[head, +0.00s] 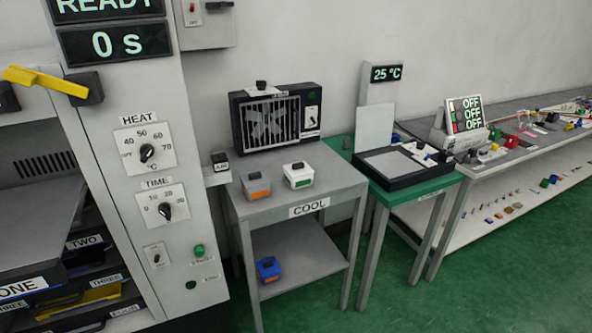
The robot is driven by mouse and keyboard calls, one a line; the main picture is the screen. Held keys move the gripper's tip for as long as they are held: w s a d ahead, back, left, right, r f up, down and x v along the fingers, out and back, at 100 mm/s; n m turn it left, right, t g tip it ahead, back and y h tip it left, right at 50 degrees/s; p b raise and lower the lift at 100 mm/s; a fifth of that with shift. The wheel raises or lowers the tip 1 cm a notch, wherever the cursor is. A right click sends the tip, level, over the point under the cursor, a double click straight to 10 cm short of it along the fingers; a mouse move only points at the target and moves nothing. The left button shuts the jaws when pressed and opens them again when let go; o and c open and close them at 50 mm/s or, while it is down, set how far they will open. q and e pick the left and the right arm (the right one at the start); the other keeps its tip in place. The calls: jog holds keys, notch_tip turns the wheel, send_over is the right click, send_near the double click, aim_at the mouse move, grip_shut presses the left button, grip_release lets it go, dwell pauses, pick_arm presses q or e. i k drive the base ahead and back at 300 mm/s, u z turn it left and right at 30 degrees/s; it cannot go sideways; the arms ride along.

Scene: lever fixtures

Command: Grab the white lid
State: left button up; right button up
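A small box with a white top, a dark knob and a green front label (298,176) stands on the grey table marked COOL (320,172). A grey-topped box with an orange front (256,187) stands to its left, also with a dark knob. A blue box with an orange patch (268,268) sits on the lower shelf. A plain white panel (375,127) stands upright behind a black tray on the green table. I cannot tell for certain which of these pale parts is the white lid. Neither of my grippers is in view.
A black caged fan (275,116) stands at the back of the COOL table. A tall cabinet with HEAT and TIME dials (148,153) and a yellow lever (45,82) is at left. The green table (422,186) and a cluttered bench are right. The table's front is clear.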

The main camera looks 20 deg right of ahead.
aim_at(295, 169)
jog(key=z, duration=2.3)
jog(key=i, duration=2.9)
jog(key=u, duration=2.25)
